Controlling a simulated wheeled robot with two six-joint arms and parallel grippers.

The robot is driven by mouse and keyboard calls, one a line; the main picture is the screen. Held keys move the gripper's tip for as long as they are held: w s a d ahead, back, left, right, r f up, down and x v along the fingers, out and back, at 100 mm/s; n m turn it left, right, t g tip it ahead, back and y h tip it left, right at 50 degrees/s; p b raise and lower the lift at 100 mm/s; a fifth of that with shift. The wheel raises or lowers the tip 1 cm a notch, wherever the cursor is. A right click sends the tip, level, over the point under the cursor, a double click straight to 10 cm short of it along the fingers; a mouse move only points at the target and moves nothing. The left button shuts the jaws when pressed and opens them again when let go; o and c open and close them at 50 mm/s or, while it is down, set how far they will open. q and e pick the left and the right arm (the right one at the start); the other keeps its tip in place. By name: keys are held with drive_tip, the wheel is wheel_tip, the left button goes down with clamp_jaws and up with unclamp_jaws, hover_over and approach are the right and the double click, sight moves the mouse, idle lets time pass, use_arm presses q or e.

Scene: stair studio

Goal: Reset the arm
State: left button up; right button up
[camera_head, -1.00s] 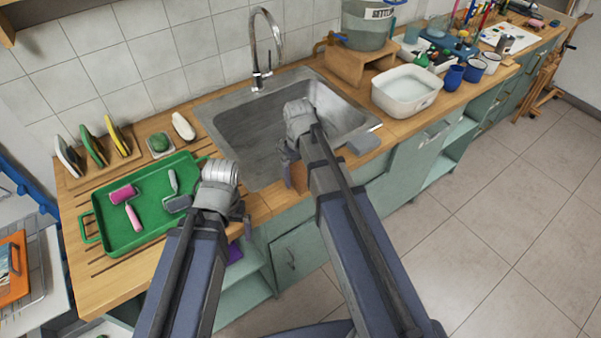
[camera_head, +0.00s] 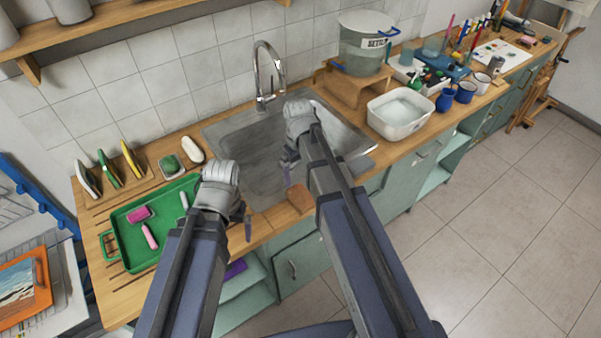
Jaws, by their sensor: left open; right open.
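My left gripper (camera_head: 247,222) is at the counter's front edge, in front of the right part of a green tray (camera_head: 125,247). Its fingers point away from me and are partly hidden by the wrist; it is open, and I see nothing held. My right gripper (camera_head: 289,158) is over the front of the metal sink (camera_head: 245,150). It is open with nothing visible in it, its fingers partly hidden by the wrist. Both my arms reach forward from the bottom of the view.
A brown block (camera_head: 287,203) is on the counter front beside my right forearm. Pink rollers (camera_head: 150,236) lie in the tray. A tap (camera_head: 264,80) stands behind the sink, a white basin (camera_head: 400,113) to its right. A wooden shelf (camera_head: 130,32) is above.

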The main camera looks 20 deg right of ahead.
sight(301, 196)
use_arm(q)
drive_tip(key=shift+r+p, duration=0.35)
drive_tip(key=shift+r, duration=0.4)
use_arm(e)
drive_tip(key=shift+r, duration=0.75)
use_arm(q)
drive_tip(key=shift+f, duration=0.1)
use_arm(e)
drive_tip(key=shift+f, duration=0.1)
use_arm(q)
wheel_tip(301, 196, down, 12)
drive_tip(key=b, duration=1.2)
drive_tip(key=shift+f+b, duration=0.25)
drive_tip(key=shift+b, duration=0.1)
use_arm(e)
drive_tip(key=f, duration=1.2)
drive_tip(key=shift+s+f, duration=0.2)
drive_tip(key=shift+f, duration=0.05)
use_arm(q)
drive_tip(key=shift+r, duration=0.2)
use_arm(e)
drive_tip(key=shift+r, duration=0.15)
